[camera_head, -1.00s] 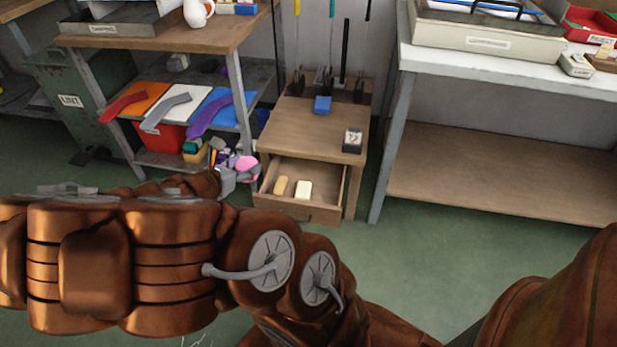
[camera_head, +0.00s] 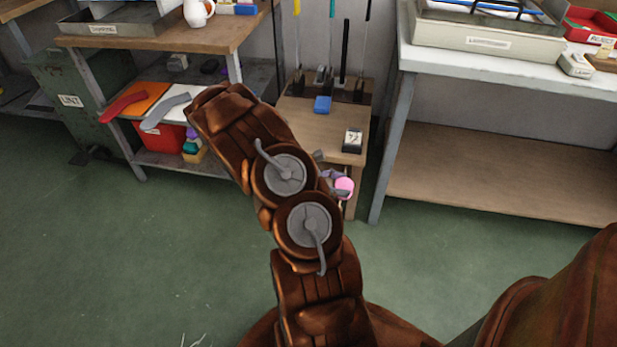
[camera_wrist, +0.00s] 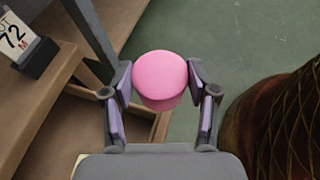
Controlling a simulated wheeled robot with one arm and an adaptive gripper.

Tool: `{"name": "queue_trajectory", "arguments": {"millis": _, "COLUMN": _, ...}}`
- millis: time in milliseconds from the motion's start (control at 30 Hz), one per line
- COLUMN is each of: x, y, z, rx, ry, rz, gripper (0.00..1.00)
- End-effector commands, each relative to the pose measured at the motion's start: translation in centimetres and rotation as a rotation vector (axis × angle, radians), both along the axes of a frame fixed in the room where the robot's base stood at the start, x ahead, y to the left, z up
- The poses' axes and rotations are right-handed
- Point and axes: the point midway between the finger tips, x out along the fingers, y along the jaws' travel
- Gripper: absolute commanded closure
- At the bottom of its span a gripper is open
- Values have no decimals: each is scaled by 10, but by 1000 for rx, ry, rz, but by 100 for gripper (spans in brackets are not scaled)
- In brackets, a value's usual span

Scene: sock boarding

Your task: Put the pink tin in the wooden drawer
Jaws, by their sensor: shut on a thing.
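The pink tin (camera_wrist: 160,80) is held between the two fingers of my gripper (camera_wrist: 160,84) in the wrist view. In the head view the pink tin (camera_head: 344,188) and my gripper (camera_head: 333,180) are in front of the wooden cabinet, at its lower right. The open wooden drawer (camera_wrist: 138,128) shows partly below and behind the tin in the wrist view. The tin appears above the drawer's outer end; the height gap is unclear. In the head view my arm hides most of the drawer.
Shelves with socks are at left. The green floor in front is clear.

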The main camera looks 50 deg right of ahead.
Motion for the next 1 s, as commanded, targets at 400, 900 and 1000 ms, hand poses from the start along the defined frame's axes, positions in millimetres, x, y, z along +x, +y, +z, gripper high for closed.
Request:
{"name": "queue_trajectory", "arguments": {"millis": 400, "x": -44, "y": -51, "z": -35, "rx": 1, "ry": 0, "rz": -251, "gripper": 78}}
{"name": "queue_trajectory", "arguments": {"millis": 900, "x": -56, "y": -63, "z": -42, "rx": 0, "ry": 1, "rz": -315, "gripper": 78}}
{"name": "queue_trajectory", "arguments": {"millis": 1000, "x": -55, "y": -63, "z": -42, "rx": 0, "ry": 1, "rz": -314, "gripper": 78}}
